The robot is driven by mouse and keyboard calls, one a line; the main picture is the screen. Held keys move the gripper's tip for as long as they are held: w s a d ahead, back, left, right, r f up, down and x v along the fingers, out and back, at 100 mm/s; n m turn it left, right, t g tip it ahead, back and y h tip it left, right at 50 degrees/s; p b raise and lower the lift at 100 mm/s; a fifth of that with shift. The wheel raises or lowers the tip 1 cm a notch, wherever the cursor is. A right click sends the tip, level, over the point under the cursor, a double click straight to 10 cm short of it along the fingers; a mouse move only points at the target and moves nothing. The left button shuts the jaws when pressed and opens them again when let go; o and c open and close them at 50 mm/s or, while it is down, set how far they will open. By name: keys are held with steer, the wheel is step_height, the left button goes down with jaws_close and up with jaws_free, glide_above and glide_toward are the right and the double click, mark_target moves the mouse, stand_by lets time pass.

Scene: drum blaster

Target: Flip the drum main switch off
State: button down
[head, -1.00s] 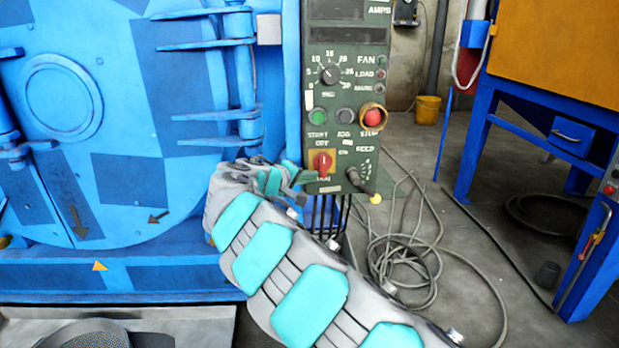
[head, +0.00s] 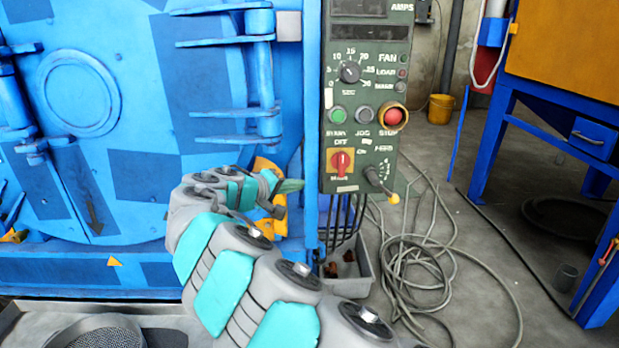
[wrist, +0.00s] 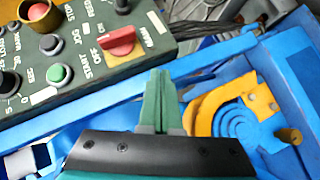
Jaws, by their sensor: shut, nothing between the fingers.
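The main switch (head: 341,162) is a red rotary handle on a yellow plate, low on the green control panel (head: 372,110). The red handle (wrist: 117,42) also shows in the wrist view, beyond and left of my fingertips. My gripper (head: 299,186) is shut and empty, just left of the panel's lower left edge and slightly below the switch. Its green fingers (wrist: 159,80) lie together in the wrist view, apart from the handle.
A blue vertical post (head: 312,100) runs along the panel's left side. A yellow bracket (wrist: 212,105) is right of my fingers in the wrist view. Loose cables (head: 430,270) lie on the floor.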

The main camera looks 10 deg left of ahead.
steer(key=s+a, duration=0.1)
steer(key=s, duration=0.2)
steer(key=shift+s+a, duration=0.15)
steer(key=shift+a, duration=0.25)
